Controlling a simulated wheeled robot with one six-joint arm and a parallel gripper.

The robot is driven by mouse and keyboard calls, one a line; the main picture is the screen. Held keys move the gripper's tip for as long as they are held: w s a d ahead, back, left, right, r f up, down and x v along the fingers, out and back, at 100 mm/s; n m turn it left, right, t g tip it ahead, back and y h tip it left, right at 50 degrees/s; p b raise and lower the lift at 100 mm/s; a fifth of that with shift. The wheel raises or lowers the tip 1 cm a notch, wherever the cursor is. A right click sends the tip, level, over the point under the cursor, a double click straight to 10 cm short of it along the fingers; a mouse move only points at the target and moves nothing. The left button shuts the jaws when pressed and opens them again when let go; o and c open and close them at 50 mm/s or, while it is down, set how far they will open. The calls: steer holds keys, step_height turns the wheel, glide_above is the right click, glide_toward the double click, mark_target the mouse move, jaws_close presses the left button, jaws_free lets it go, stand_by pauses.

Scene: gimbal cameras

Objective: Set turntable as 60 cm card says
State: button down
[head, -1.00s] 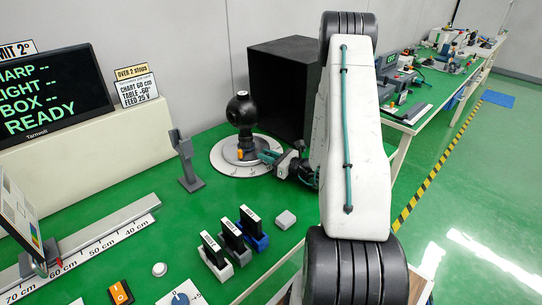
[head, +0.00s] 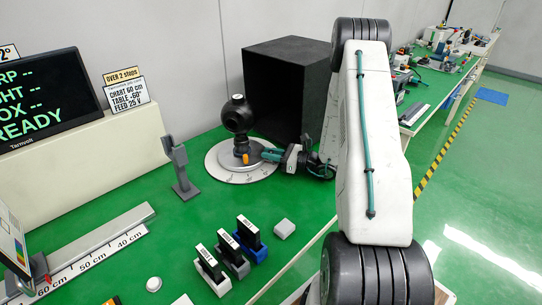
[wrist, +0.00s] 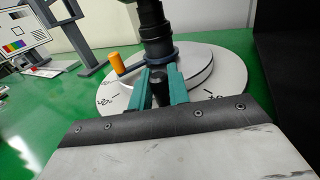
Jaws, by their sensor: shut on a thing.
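The turntable (head: 226,170) is a white disc with scale marks, carrying a black ball-shaped camera (head: 237,114) on a post. An orange peg (head: 245,158) stands out near the foot of the post; it shows left of the post in the wrist view (wrist: 117,63). My gripper (head: 270,155) reaches in from the right, low over the disc. In the wrist view its teal fingers (wrist: 160,88) are shut on a dark upright peg (wrist: 160,94) in front of the post. The card (head: 126,90) reads chart 60 cm, table -60°, feed 25 V. The disc's angle is not legible.
A black box (head: 285,90) stands close behind the turntable. A grey stand (head: 180,168) is to its left. A chart rail (head: 95,255) with a cm scale lies at front left. Several labelled blocks (head: 230,250) stand in front. A screen (head: 40,102) shows READY.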

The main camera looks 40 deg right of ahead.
steer(key=shift+w+d, duration=0.15)
steer(key=shift+d, duration=0.15)
stand_by(0.5)
steer(key=c, duration=1.4)
jaws_free()
steer(key=shift+o, duration=0.2)
steer(key=shift+r, duration=0.1)
steer(key=shift+r, duration=0.4)
step_height(320, 180, up, 3)
steer(key=shift+f, duration=0.1)
steer(key=s+a, duration=0.1)
steer(key=s, duration=0.4)
steer(key=s+a, duration=0.2)
steer(key=s, duration=0.3)
steer(key=s+a+r, duration=0.1)
steer(key=s+a, duration=0.1)
steer(key=s, duration=0.3)
steer(key=shift+a+r, duration=0.1)
steer(key=shift+a, duration=0.15)
